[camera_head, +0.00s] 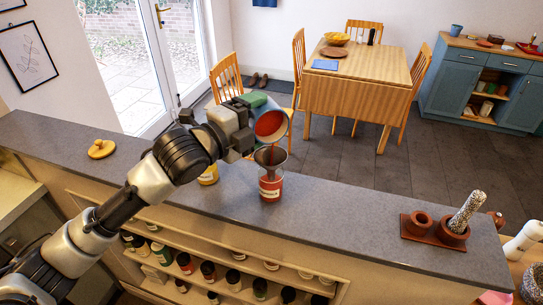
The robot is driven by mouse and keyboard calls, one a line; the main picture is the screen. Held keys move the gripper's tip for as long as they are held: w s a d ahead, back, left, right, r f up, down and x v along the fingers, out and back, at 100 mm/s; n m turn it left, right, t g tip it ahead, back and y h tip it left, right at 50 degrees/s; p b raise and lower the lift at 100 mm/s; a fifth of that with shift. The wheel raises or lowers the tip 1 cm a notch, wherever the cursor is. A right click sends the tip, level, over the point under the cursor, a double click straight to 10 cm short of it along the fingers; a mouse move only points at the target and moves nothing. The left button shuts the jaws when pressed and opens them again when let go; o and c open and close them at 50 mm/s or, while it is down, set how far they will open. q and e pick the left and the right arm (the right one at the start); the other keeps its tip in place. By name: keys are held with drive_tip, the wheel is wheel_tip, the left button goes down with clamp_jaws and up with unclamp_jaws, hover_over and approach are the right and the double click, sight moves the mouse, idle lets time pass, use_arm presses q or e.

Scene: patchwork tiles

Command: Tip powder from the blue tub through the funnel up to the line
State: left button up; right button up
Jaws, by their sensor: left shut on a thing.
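The blue tub (285,107) is tilted, its mouth facing down and toward me, with red powder (269,123) inside. My left gripper (246,118) is shut on the tub, holding it above the counter. A dark funnel (270,156) sits in the mouth of a jar (270,187), just below the tub's lower rim. Red shows in the funnel. The jar stands upright on the grey counter and looks red with a pale band. I cannot make out the line or the powder level at this size. My right gripper is out of view.
A yellow container (208,175) stands left of the jar, partly behind my arm. A wooden lid-like piece (101,149) lies at the counter's left. A wooden stand (434,231) with a speckled pestle-like piece is at the right. The counter between jar and stand is clear.

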use_arm(q)
drive_tip(key=shift+s+f+m+b, duration=0.1)
drive_tip(key=shift+m+b, duration=0.2)
drive_tip(key=shift+s+d+r+m+t+h+b, duration=0.1)
drive_tip(key=shift+s+r+m+t+h+b, duration=0.15)
drive_tip(key=shift+m, duration=0.35)
drive_tip(key=shift+s+d+r+m+t+h+b, duration=0.15)
drive_tip(key=shift+m+h+b, duration=0.15)
drive_tip(key=shift+m, duration=0.3)
idle(0.8)
drive_tip(key=shift+w+a+f+n+y+p, duration=0.15)
drive_tip(key=shift+w+f+n+y+p, duration=0.15)
drive_tip(key=shift+n, duration=0.5)
idle(1.7)
drive_tip(key=shift+s+r+m, duration=0.2)
drive_tip(key=shift+r+m, duration=0.05)
drive_tip(key=shift+m, duration=0.25)
idle(0.5)
